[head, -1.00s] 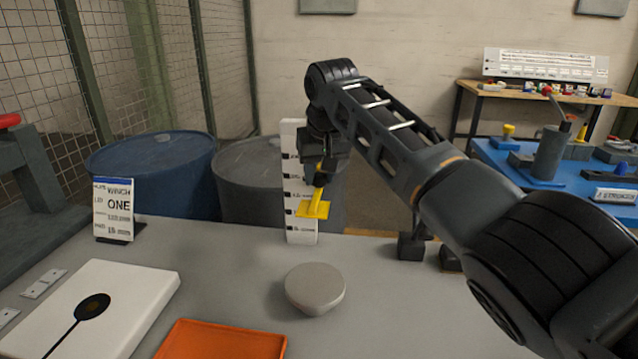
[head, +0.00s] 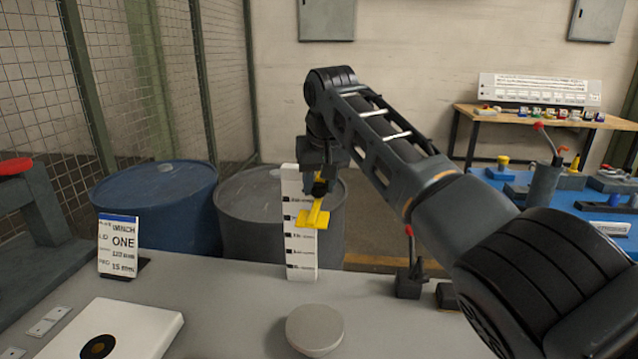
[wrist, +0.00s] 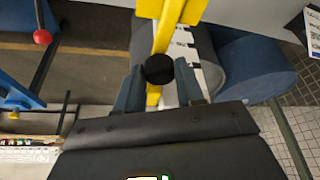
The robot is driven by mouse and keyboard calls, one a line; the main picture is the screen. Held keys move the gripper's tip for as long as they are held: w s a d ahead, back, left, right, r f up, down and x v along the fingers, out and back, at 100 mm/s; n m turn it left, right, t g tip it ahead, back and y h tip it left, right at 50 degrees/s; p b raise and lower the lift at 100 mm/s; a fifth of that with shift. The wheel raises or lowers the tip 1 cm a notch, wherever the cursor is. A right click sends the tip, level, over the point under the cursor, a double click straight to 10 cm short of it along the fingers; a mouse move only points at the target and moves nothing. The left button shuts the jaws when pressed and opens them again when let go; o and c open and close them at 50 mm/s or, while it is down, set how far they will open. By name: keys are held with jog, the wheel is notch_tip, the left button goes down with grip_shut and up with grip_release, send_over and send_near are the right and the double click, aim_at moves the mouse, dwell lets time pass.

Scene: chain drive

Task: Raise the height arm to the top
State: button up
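The height arm (head: 313,218) is a yellow piece in front of a white post with dark scale marks (head: 298,262). It sits around the middle of the post, with marks showing above and below it. My gripper (head: 321,184) comes from above and hides part of the arm's upper end. In the wrist view, the height arm shows (wrist: 168,32) with a round black knob (wrist: 160,69) on it. The knob lies between the two fingers of my gripper (wrist: 160,88), which appear closed on its sides.
A grey round disc (head: 314,328) lies on the grey table in front of the post. A small black stand with a red-tipped lever (head: 410,275) is right of it. A WINCH ONE sign (head: 118,246) stands left. Blue (head: 150,200) and grey (head: 240,225) drums stand behind.

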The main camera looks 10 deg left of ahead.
jog(key=o, duration=0.4)
jog(key=shift+c, duration=0.2)
jog(key=b+v, duration=0.1)
jog(key=v, duration=0.6)
jog(key=shift+r, duration=0.35)
jog(key=shift+s, duration=0.15)
